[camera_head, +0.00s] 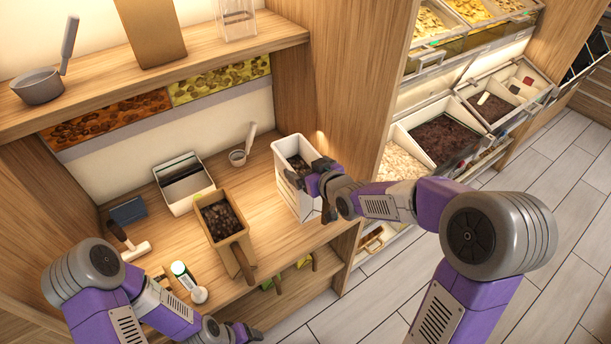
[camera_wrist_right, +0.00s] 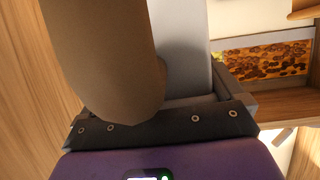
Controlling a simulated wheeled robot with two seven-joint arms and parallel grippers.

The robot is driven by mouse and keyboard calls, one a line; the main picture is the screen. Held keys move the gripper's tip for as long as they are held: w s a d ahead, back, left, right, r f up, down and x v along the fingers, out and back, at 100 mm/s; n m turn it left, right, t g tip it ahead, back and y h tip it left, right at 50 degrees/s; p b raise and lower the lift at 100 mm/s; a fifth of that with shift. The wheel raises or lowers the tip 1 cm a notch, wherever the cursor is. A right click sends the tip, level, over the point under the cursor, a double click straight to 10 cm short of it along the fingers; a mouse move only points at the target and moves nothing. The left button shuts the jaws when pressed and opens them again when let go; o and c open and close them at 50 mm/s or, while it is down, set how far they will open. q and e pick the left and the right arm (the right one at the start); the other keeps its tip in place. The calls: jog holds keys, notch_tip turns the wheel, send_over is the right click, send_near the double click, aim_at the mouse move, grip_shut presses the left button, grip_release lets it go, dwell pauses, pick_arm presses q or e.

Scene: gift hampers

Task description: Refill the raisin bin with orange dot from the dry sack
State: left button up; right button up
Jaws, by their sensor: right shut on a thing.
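A white bin (camera_head: 285,187) with dark raisins inside stands at the right end of the wooden counter. My right gripper (camera_head: 318,178) is at its right rim, shut on a brown handle (camera_head: 328,208). The smooth brown handle also shows large in the right wrist view (camera_wrist_right: 100,50); what it belongs to is partly hidden by the gripper. A brown box-like container (camera_head: 238,238) of dark raisins, with a brown handle at its front, stands left of the bin. My left gripper (camera_head: 245,333) is low at the bottom edge, away from both; its jaws are unclear. I cannot make out an orange dot.
A white tray with a dark inside (camera_head: 190,203), a small metal cup (camera_head: 238,157), a wooden-handled tool (camera_head: 135,249) and a green-labelled bottle (camera_head: 183,272) are on the counter. A wooden upright (camera_head: 345,90) rises close behind the right gripper. Food bins (camera_head: 445,140) line the right.

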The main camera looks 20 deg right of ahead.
jog(key=shift+f+b, duration=0.75)
jog(key=shift+f, duration=2)
jog(key=shift+w, duration=0.1)
jog(key=shift+f, duration=0.15)
jog(key=o, duration=1.7)
jog(key=shift+f, duration=0.15)
